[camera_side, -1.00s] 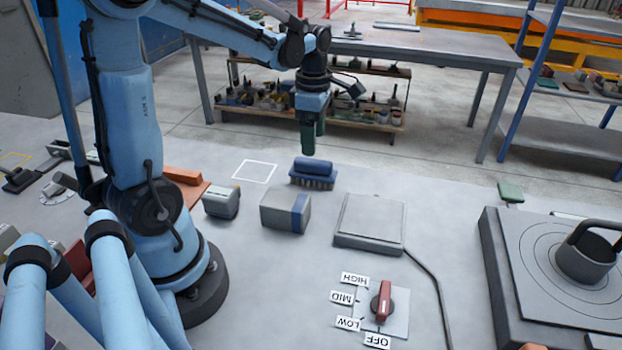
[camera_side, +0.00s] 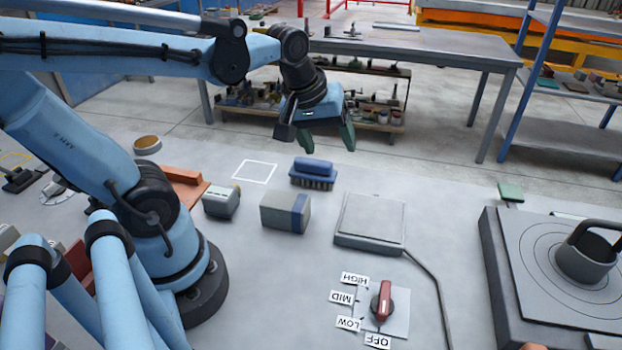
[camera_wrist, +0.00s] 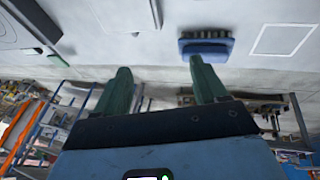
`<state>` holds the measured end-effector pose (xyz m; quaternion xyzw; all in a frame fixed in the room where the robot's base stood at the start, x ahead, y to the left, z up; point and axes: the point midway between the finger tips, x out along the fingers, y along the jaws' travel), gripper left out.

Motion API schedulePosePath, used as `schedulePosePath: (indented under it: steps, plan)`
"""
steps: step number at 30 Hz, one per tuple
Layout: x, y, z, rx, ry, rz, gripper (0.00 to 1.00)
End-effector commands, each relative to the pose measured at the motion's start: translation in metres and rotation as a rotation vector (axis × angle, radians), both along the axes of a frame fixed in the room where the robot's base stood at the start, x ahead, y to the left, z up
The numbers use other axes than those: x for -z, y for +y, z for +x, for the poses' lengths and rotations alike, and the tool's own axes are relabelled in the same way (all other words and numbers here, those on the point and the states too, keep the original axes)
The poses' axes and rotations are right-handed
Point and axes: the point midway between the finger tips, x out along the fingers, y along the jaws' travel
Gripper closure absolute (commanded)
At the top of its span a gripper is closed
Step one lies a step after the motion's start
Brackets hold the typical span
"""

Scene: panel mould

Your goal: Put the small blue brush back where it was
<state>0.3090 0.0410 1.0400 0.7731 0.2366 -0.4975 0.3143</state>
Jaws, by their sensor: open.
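The small blue brush (camera_side: 314,173) stands on the grey table with its dark bristles down and its blue back up. It lies just right of a white outlined square (camera_side: 255,171), which is empty. My gripper (camera_side: 327,140) is open and empty in the air, above and beyond the brush, with its green fingers spread. In the wrist view, the fingers of my gripper (camera_wrist: 160,78) are wide apart with nothing between them. The brush (camera_wrist: 206,48) shows there beyond the right finger, apart from it, and the white outlined square (camera_wrist: 284,38) shows further right.
A grey box with a blue end (camera_side: 286,212) and a small grey-green box (camera_side: 221,202) stand in front of the brush. A flat grey plate (camera_side: 370,222) lies to the right, near a red knob (camera_side: 382,300). A kettle (camera_side: 588,252) stands far right.

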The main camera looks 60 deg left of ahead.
Motion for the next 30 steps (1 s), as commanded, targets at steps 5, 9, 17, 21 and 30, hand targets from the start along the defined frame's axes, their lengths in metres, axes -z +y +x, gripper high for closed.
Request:
schedulePosePath:
  steps: [5,9,17,21,30]
  plan:
    - [0.006,-0.026,-0.013,0.435,-0.107,0.190,0.28]
    - [0.009,-0.037,-0.018,0.639,-0.161,0.299,0.28]
    - [0.010,-0.042,-0.019,0.734,-0.185,0.355,0.28]
    - [0.010,-0.041,-0.019,0.732,-0.184,0.354,0.28]
    - [0.010,-0.041,-0.019,0.730,-0.183,0.353,0.28]
